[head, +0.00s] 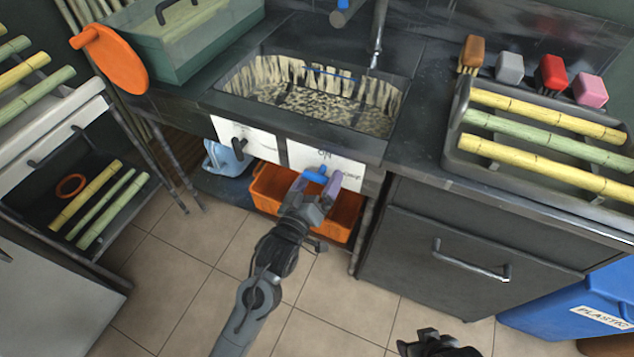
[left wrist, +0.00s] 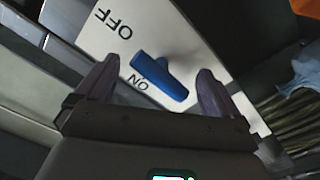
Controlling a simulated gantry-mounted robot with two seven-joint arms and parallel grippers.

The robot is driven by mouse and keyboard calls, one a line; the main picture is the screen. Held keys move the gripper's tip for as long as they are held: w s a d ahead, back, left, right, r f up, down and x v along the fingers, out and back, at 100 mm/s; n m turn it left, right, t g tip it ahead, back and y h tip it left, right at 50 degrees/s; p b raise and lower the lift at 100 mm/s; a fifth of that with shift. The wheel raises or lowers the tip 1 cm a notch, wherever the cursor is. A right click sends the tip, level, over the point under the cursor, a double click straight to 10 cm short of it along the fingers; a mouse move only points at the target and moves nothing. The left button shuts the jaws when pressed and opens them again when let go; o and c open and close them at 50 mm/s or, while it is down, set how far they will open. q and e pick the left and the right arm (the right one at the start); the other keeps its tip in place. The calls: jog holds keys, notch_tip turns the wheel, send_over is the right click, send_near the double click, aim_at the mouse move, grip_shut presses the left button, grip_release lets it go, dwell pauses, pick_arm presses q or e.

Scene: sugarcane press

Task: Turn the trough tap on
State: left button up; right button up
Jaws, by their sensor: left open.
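The tap's blue handle (head: 316,175) sits on a white panel (head: 347,174) on the trough's front. In the left wrist view the blue handle (left wrist: 160,76) lies slantwise beside the printed word ON, with OFF farther from it on the panel (left wrist: 100,40). My left gripper (head: 315,188) is open, with its purple-grey fingers on either side of the handle. The left wrist view shows the same fingers (left wrist: 155,90) with room on both sides of the handle; contact is not clear. Part of my dark right gripper (head: 435,345) shows at the bottom edge, its jaws unclear.
The sink trough (head: 255,103) is above the panel. A second white panel with a black lever (head: 240,143) is to the left. An orange crate (head: 270,187) stands below, behind my left arm. A drawer cabinet (head: 440,232) is to the right. The tiled floor in front is clear.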

pick_arm(q)
jog(key=shift+c, duration=0.3)
jog(key=shift+c, duration=1.3)
grip_shut()
jog(key=shift+r, duration=0.1)
jog(key=shift+r+m+p, duration=0.15)
jog(key=shift+m+p, duration=0.15)
jog(key=shift+p, duration=0.35)
jog(key=m+p, duration=0.8)
jog(key=p, duration=0.2)
jog(key=shift+p, duration=0.4)
jog(key=shift+m+p, duration=0.6)
jog(key=shift+m, duration=0.1)
jog(key=c, duration=1.3)
grip_release()
jog(key=shift+f+m+p, duration=0.2)
jog(key=shift+m+p, duration=0.65)
jog(key=shift+m, duration=0.35)
